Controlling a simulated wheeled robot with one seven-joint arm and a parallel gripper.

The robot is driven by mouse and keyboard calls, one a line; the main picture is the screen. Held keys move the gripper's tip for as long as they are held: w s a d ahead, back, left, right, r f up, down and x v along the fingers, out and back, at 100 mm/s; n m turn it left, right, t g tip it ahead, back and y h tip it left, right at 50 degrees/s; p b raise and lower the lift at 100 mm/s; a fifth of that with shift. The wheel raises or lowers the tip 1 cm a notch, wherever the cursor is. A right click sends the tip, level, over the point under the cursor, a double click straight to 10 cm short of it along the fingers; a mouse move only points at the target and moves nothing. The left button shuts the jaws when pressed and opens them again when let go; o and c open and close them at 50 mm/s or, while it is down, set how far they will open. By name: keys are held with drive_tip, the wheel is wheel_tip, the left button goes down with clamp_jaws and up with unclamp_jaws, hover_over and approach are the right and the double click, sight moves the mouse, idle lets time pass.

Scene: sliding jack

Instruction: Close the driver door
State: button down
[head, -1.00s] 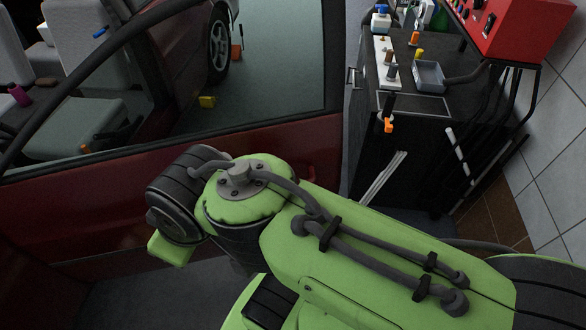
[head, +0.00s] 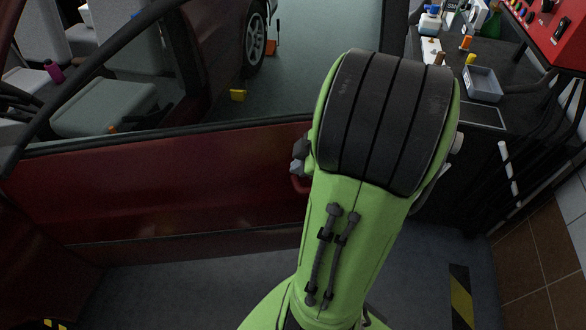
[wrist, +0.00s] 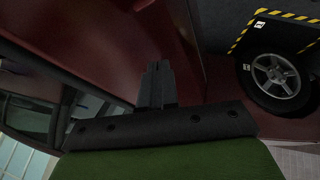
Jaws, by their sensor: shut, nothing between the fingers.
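The driver door (head: 160,195) is a dark red panel with an open window frame, across the left half of the head view. It stands open, with the car's seats and rear side visible through its window. A red handle-like piece (head: 300,185) shows at the door's right part, beside my arm. In the wrist view my gripper (wrist: 158,72) has its dark fingers together, empty, pointing at dark red bodywork (wrist: 95,35). I cannot tell whether they touch it. In the head view my green arm hides the gripper and the door's right edge.
A black workbench (head: 480,125) with a grey tray (head: 482,84) and bottles stands at the right, close to my arm. A red box (head: 555,45) sits above it. In the wrist view a wheel (wrist: 276,75) lies by yellow-black floor tape. Grey floor is free below the door.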

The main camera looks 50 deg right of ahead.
drive_tip(key=t, duration=0.1)
approach(297, 178)
drive_tip(key=shift+n+h, duration=0.3)
drive_tip(key=shift+n, duration=0.1)
drive_tip(key=b+x, duration=0.1)
drive_tip(key=x, duration=0.1)
drive_tip(key=b+x, duration=0.1)
drive_tip(key=x, duration=0.1)
drive_tip(key=b+x, duration=0.1)
drive_tip(key=x, duration=0.1)
drive_tip(key=shift+a, duration=0.25)
